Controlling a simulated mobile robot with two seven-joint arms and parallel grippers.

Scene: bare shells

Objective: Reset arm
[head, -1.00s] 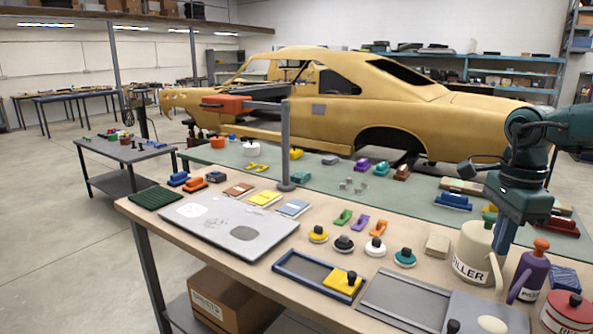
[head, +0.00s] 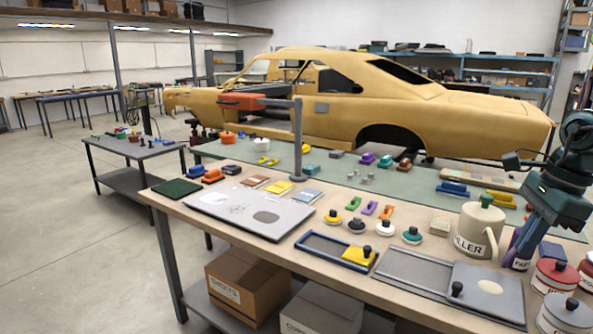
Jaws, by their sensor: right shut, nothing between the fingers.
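My right gripper (head: 524,248) comes in from the right edge on a dark teal arm. It points down and to the left over the right part of the workbench (head: 330,260), with its slim fingers closed and nothing held. Its tips show in front of a purple can (head: 515,256), which they partly hide; I cannot tell whether they touch it. A cream filler can (head: 478,230) with a green knob stands just left of the gripper. My left gripper is not in view.
Red-lidded tins (head: 553,277) and a grey tin (head: 565,314) stand at the right front. A blue tray (head: 305,250), a grey tray (head: 410,270) and a grey panel (head: 240,212) lie on the bench. A yellow car body (head: 350,110) stands behind. Open floor lies at left.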

